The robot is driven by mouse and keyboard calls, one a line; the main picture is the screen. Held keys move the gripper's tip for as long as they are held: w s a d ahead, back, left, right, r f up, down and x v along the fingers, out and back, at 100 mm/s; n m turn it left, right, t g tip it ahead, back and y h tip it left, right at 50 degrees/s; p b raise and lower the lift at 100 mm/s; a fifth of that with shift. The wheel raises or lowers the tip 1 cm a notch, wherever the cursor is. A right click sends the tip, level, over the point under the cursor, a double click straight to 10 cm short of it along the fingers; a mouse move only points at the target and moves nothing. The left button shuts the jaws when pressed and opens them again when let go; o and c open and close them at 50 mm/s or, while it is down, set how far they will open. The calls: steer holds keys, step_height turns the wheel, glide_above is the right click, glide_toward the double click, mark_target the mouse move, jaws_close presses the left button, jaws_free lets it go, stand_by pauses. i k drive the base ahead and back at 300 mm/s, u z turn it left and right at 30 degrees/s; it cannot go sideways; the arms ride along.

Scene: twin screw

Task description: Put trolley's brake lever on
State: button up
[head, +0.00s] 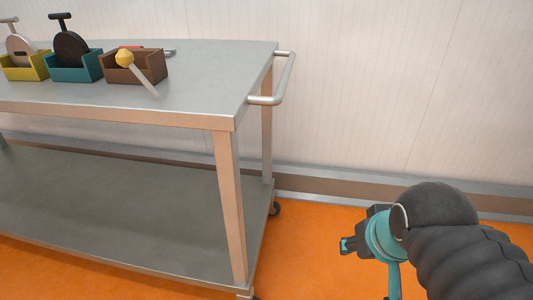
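The metal trolley (190,118) stands at the left and centre, with a grey top, a lower shelf and a tubular handle (287,78) at its right end. A dark caster (275,209) shows under its far right leg. The near right caster is mostly cut off by the bottom edge. I cannot make out a brake lever at either wheel. My gripper (346,245) is at the lower right, to the right of the trolley and apart from it. It points left and touches nothing that I can see. Its fingers are too small to tell open from shut.
On the trolley top stand a yellow box (22,73), a teal box (76,72) and a brown box (135,73). A yellow-knobbed rod (144,80) leans over the brown box. A pale wall (400,80) is behind. Orange floor (315,225) is clear between trolley and gripper.

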mark_target(124, 58)
steer(key=u, duration=1.4)
